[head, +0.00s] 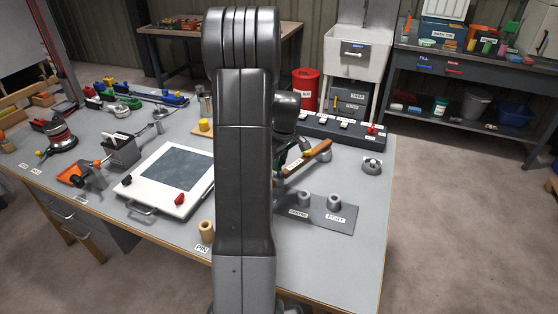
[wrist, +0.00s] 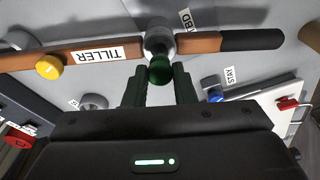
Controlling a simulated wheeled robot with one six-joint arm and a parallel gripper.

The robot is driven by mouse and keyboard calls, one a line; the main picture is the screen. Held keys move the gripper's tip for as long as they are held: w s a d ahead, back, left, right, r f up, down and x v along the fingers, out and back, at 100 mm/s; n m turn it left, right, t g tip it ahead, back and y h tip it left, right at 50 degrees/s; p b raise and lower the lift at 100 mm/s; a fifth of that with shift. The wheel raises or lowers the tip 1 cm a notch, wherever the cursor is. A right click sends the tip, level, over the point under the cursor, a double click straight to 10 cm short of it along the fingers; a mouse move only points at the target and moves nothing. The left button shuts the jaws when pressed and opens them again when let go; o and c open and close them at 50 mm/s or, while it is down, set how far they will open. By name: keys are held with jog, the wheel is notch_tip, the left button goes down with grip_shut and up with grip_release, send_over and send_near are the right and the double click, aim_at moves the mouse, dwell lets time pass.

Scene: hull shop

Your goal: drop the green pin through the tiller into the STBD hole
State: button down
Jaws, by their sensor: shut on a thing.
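The tiller (wrist: 200,43) is a wooden bar with a black end and a TILLER label; it crosses the top of the wrist view. It partly shows beside my arm in the head view (head: 318,152). The green pin (wrist: 160,70) has its rounded green head between my gripper's fingertips (wrist: 161,88), which are shut on it. A grey metal cylinder (wrist: 158,38) lies in line with the pin at the tiller. I cannot tell how deep the pin sits. A label reading partly "BD" (wrist: 187,19) is beside it; the STBD hole itself is hidden.
A grey plate (head: 318,224) with two posts, labelled CENTRE and PORT, lies right of my arm. A yellow knob (wrist: 48,66) is on the tiller. A white-framed board (head: 150,204) with a red knob lies to the left. My arm hides the middle of the bench.

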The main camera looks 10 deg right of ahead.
jog(key=shift+f+b, duration=0.95)
jog(key=shift+f, duration=0.3)
dwell(0.3)
jog(key=c, duration=0.7)
grip_release()
jog(key=shift+r+p, duration=2.55)
jog(key=shift+r, duration=1.5)
jog(key=shift+f+b, duration=2.2)
jog(key=shift+f, duration=1.3)
